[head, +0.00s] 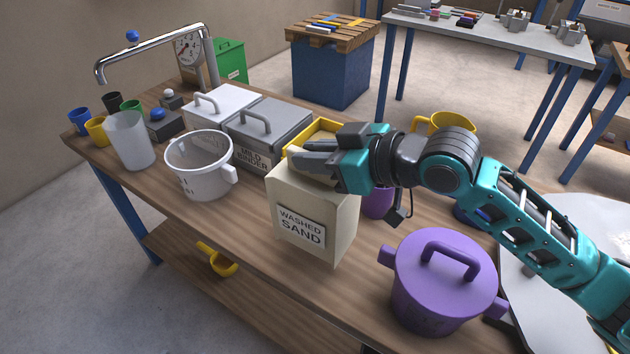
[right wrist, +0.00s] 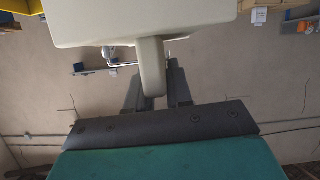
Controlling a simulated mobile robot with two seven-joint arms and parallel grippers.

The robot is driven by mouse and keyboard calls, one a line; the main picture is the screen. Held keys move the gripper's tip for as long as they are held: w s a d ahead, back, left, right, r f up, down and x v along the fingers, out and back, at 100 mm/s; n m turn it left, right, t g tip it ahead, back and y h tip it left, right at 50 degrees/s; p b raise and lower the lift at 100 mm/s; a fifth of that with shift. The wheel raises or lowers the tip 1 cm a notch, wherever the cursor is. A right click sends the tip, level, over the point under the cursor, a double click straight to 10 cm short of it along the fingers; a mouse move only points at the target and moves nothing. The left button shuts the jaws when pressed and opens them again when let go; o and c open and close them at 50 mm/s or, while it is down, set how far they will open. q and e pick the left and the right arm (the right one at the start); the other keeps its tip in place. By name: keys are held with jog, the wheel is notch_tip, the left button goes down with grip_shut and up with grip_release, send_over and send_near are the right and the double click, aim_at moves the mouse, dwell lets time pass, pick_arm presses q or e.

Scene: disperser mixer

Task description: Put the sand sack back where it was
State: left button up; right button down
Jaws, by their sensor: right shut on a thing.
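The sand sack (head: 312,213) is a beige block labelled "WASHED SAND". In the head view it is upright at the middle of the wooden bench, near its front edge. I cannot tell whether its base touches the bench. My right gripper (head: 303,160) reaches in from the right and is shut on the top of the sack. In the right wrist view, the pale sack (right wrist: 140,22) fills the top, and its narrow grip part (right wrist: 151,68) is between the fingers (right wrist: 153,88). My left gripper is not in view.
A purple lidded pot (head: 437,297) stands to the right on the bench (head: 240,240). A white pot (head: 193,178), a grey "MILD BINDER" bin (head: 262,140) and a yellow-edged box (head: 318,131) stand left of and behind the sack. A purple cup (head: 377,203) is close at its right.

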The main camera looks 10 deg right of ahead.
aim_at(321, 178)
jog(key=shift+f+b, duration=0.35)
jog(key=shift+f, duration=1.95)
jog(key=shift+f, duration=0.15)
jog(key=c, duration=1)
grip_release()
jog(key=shift+r, duration=0.2)
jog(key=shift+v, duration=5.9)
